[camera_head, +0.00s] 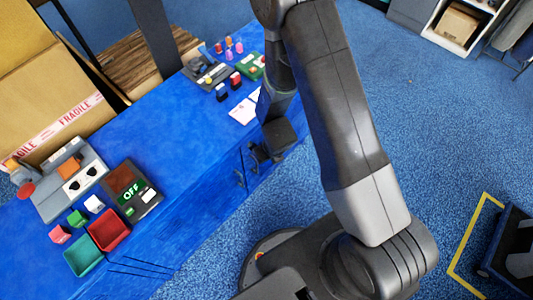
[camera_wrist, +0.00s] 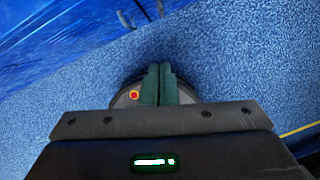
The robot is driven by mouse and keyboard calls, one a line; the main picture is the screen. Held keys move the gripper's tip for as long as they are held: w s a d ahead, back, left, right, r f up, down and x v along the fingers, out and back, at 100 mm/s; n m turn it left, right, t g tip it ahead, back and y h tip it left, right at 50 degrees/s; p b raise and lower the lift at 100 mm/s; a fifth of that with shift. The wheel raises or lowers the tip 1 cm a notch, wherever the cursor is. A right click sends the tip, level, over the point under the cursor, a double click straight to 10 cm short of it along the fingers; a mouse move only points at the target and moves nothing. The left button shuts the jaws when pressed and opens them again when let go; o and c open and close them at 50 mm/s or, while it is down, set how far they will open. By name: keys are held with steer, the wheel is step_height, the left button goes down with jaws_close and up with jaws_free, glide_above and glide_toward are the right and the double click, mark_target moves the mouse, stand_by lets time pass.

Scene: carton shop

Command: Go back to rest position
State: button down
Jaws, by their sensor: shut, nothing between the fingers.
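My gripper (camera_head: 262,158) hangs beside the front edge of the blue bench (camera_head: 185,130), in the middle of the head view. In the wrist view my gripper (camera_wrist: 159,70) points down, with its two dark green fingers together and nothing between them. Below it in that view are the blue carpet and the round dark base of my own body. No object is touching the fingers.
On the bench, a red bin (camera_head: 109,230), a teal bin (camera_head: 83,256), small blocks and an OFF panel (camera_head: 132,190) stand at the near left. A large cardboard box (camera_head: 45,75) stands behind. Carpet (camera_head: 440,110) is clear at the right.

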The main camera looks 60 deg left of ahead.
steer(key=shift+d+r, duration=0.1)
steer(key=shift+r, duration=0.3)
steer(key=shift+f, duration=0.1)
